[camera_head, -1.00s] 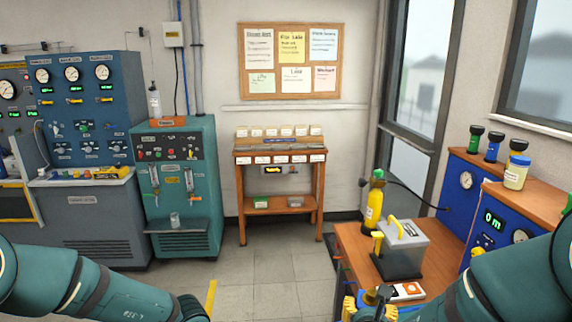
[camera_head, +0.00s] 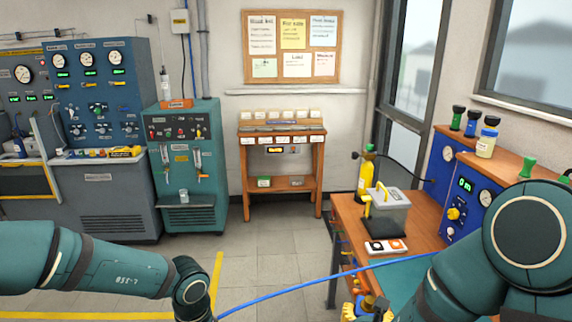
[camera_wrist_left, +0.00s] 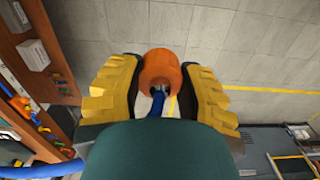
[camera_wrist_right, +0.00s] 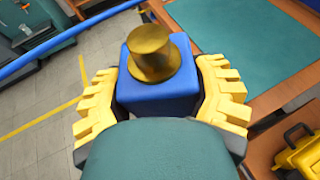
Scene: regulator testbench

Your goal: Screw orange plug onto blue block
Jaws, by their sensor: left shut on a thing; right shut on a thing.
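My left gripper (camera_wrist_left: 158,68) is shut on the orange plug (camera_wrist_left: 160,70), a rounded orange piece with a blue hose (camera_wrist_left: 156,105) at its near end. My right gripper (camera_wrist_right: 159,72) is shut on the blue block (camera_wrist_right: 155,98), with a hat-shaped brass fitting (camera_wrist_right: 154,52) on its upper face. In the head view the right gripper's yellow fingers (camera_head: 367,308) show at the bottom edge, beside the workbench. The left gripper is below the head view. The plug and block are apart, each in its own gripper.
The blue hose crosses the lower head view (camera_head: 325,286). A wooden workbench (camera_head: 425,228) at right carries a grey box (camera_head: 385,215), a yellow bottle (camera_head: 366,172) and a teal mat (camera_head: 400,277). Open floor (camera_head: 270,268) lies between the arms.

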